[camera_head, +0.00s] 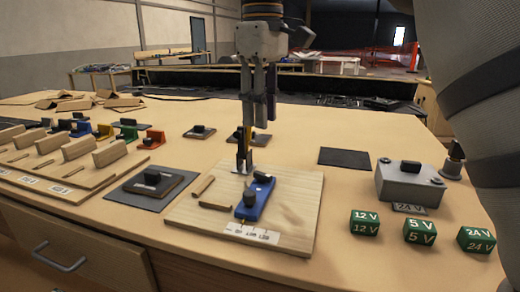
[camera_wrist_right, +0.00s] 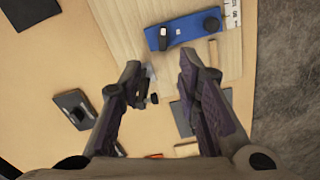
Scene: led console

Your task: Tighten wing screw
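A blue block (camera_head: 256,198) lies on a light wooden board (camera_head: 295,215) with a white label. It bears two black raised parts; I cannot tell for sure which is the wing screw. In the right wrist view the blue block (camera_wrist_right: 185,30) is at the top, with a rounded black knob (camera_wrist_right: 211,22) and a longer black piece (camera_wrist_right: 170,32). My right gripper (camera_head: 245,160) points down above the board's back edge, behind the blue block. In the wrist view the right gripper (camera_wrist_right: 160,63) has its fingers spread apart with nothing held between them. My left gripper is out of view.
Two wooden strips (camera_head: 203,186) lie left of the blue block. A grey box (camera_head: 410,185) and green voltage blocks (camera_head: 365,222) stand to the right. A dark pad (camera_head: 345,157) lies bare behind. Wooden racks and coloured pieces (camera_head: 80,150) fill the left.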

